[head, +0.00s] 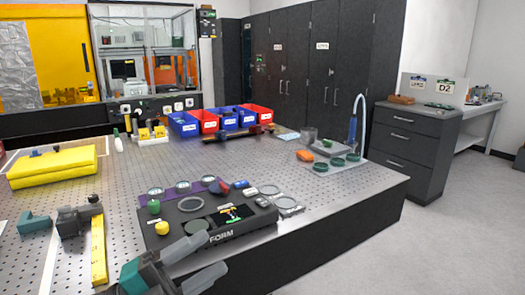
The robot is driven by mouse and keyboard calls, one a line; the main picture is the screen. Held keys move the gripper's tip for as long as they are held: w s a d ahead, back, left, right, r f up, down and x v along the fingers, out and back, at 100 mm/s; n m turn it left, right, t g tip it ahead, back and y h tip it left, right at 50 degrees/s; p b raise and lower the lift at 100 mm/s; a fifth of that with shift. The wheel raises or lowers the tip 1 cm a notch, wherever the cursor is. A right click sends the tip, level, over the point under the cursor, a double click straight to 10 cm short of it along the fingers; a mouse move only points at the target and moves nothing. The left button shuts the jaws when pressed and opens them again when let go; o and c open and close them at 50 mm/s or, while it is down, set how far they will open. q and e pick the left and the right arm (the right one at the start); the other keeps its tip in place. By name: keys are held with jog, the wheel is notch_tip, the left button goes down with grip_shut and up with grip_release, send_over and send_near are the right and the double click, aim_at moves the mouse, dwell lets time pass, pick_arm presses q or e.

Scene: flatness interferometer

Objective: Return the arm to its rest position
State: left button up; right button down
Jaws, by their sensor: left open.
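My left gripper (215,253) is in the bottom middle of the head view. Its two grey fingers are apart with nothing seen between them, and a teal part shows behind them. The fingers are at the front edge of a dark instrument (172,219) lettered "FORM", overlapping it in the picture. I cannot tell whether they touch it. The instrument carries a small lit screen (231,214), a pale ring (191,204), a green knob (154,206) and a yellow knob (162,228). My right gripper does not show.
Yellow folded pads (50,168) and a yellow strip (98,250) lie left. Blue and red bins (183,124) stand at the back. Open floor (440,235) is beyond the right edge.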

pick_arm(q)
jog(key=w+a+f+n+t+y, duration=0.1)
jog(key=a+f+n+t+y, duration=0.3)
jog(key=f+n+t+y, duration=0.65)
jog(key=s+a+f+n+g+y, duration=0.2)
jog(key=s+f+n+g, duration=0.3)
jog(key=f, duration=0.5)
jog(key=s+a+f+n+g+y, duration=0.2)
jog(key=s+f+n+g+y, duration=0.2)
jog(key=s+f+n, duration=0.4)
notch_tip(320, 180, down, 3)
jog(key=shift+f+n+g, duration=0.1)
jog(key=shift+n+g, duration=0.35)
jog(key=shift+g, duration=0.1)
